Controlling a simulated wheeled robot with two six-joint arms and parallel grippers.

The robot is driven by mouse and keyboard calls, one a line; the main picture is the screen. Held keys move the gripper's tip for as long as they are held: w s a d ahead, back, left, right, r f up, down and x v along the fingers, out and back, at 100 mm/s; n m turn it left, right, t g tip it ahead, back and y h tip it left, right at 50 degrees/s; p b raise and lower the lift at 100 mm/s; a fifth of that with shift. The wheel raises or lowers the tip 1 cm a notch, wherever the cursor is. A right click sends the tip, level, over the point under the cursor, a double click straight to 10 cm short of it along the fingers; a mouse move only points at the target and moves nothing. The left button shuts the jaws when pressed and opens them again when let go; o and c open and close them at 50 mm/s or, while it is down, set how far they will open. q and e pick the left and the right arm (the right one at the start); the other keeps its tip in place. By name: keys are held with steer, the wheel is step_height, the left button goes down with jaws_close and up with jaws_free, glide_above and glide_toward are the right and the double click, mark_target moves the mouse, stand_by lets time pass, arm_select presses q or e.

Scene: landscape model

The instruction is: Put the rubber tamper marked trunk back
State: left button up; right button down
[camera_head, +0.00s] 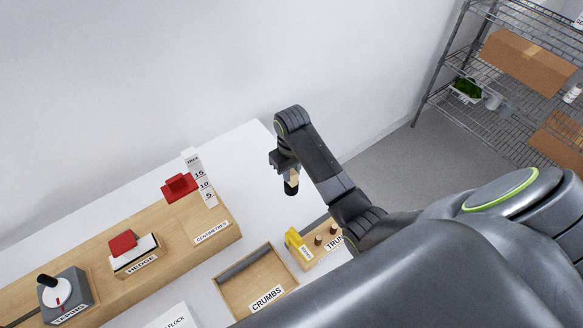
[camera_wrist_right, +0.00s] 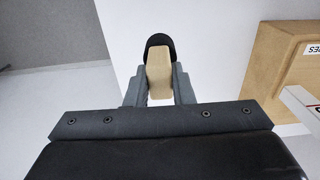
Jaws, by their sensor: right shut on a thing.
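My right gripper (camera_head: 288,172) is shut on a tamper with a pale handle (camera_wrist_right: 158,75) and a black rounded tip (camera_wrist_right: 157,45). The tamper's dark tip (camera_head: 290,189) also shows in the head view, pointing down and held above the white table. Any marking on it cannot be read. A small wooden holder (camera_head: 312,262) with a label reading "TRUN", partly covered by my arm, stands at the front right of the table. It holds a yellow piece (camera_head: 296,242) and two brown-topped pegs (camera_head: 326,233). My left gripper is out of view.
An open wooden tray labelled CRUMBS (camera_head: 229,296) stands left of the holder. A long wooden stand (camera_head: 205,240) carries a red block (camera_head: 123,244), a red slider on a centimetre scale (camera_head: 206,190) and a dial box (camera_head: 66,293). A wire shelf stands beyond the table.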

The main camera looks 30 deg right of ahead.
mark_target(291, 184)
steer(key=shift+f+b, duration=1)
steer(key=shift+f, duration=2)
steer(key=shift+f, duration=0.25)
steer(key=c, duration=1.2)
jaws_free()
steer(key=shift+o, duration=0.2)
